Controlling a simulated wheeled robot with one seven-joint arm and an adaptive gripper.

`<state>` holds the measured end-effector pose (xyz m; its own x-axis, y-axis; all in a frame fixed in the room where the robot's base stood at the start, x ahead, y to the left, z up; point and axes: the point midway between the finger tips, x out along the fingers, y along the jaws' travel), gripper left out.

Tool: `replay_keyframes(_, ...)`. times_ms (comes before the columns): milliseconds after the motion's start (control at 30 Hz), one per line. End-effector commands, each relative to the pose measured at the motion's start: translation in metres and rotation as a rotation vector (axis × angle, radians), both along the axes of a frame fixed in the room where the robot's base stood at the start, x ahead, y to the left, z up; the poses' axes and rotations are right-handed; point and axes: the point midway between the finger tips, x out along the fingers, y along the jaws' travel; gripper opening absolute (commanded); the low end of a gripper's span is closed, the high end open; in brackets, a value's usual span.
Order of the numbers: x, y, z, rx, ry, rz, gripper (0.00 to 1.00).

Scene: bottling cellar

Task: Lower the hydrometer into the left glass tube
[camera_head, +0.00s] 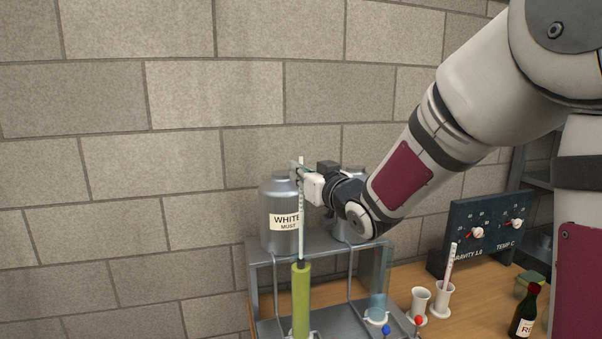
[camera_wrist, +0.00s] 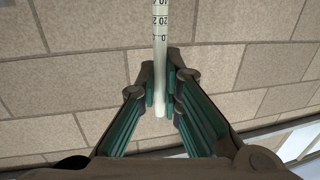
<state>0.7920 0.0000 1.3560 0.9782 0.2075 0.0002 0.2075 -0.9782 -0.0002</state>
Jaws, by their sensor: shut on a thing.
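The hydrometer (camera_head: 301,222) is a thin, pale, upright rod with a marked scale. My gripper (camera_head: 301,178) is shut on its upper part, and the wrist view shows the fingers (camera_wrist: 160,82) on both sides of the stem (camera_wrist: 160,40). The left glass tube (camera_head: 301,305) is filled with yellow-green liquid and stands below my gripper. The hydrometer's dark lower end lines up with the tube's mouth in the head view. I cannot tell how far it is inside.
A metal rack (camera_head: 262,254) holds a grey jar labelled White Must (camera_head: 275,205) and another jar behind my wrist. To the right are white cups (camera_head: 420,301), one with a rod, a gauge panel (camera_head: 487,232) and a dark bottle (camera_head: 525,312). A brick wall stands behind.

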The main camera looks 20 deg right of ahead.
Motion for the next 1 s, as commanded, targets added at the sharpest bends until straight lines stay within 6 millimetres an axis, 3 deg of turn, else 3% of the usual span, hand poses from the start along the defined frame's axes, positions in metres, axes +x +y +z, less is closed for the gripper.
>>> replay_keyframes(1000,0.001,0.000,-0.029,0.000,0.000,0.001,0.00)
